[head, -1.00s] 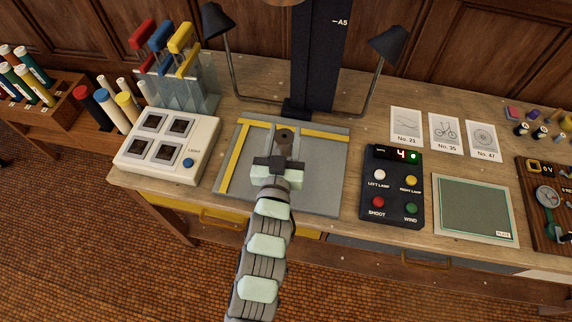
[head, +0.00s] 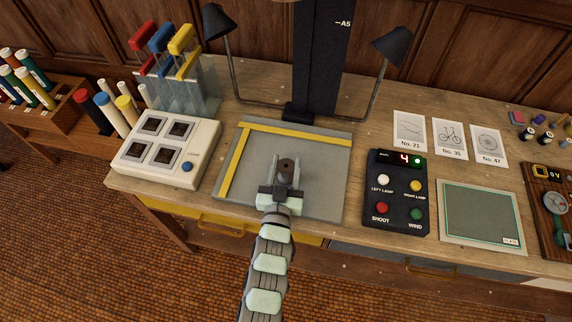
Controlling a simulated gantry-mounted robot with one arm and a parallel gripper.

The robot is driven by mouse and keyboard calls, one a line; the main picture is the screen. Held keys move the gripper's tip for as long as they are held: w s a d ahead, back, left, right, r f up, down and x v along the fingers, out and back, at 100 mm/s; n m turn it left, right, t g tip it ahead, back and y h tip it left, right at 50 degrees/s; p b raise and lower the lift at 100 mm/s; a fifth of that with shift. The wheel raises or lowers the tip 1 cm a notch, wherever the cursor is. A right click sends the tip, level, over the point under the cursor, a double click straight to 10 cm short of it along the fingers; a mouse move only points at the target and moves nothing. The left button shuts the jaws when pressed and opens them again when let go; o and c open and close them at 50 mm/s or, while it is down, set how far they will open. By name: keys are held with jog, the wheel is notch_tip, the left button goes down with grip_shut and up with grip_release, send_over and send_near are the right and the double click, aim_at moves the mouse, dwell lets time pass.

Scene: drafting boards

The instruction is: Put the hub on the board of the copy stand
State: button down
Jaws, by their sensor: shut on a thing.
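The hub (head: 286,166) is a small dark brown round piece with a hole in its top. My gripper (head: 286,174) is shut on it, with one finger on each side. The copy stand's board (head: 320,195) is a grey square plate with yellow strips along its back and left edges. In the picture the hub lies over the middle of the board. I cannot tell whether it touches the board. My gripper and arm cover part of the board's front edge.
The copy stand's black column (head: 320,65) rises behind the board, with a lamp on each side. A black control box (head: 397,205) stands close on the right.

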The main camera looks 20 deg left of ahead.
jog(key=shift+f, duration=0.1)
jog(key=c, duration=0.8)
grip_release()
jog(key=shift+o, duration=0.2)
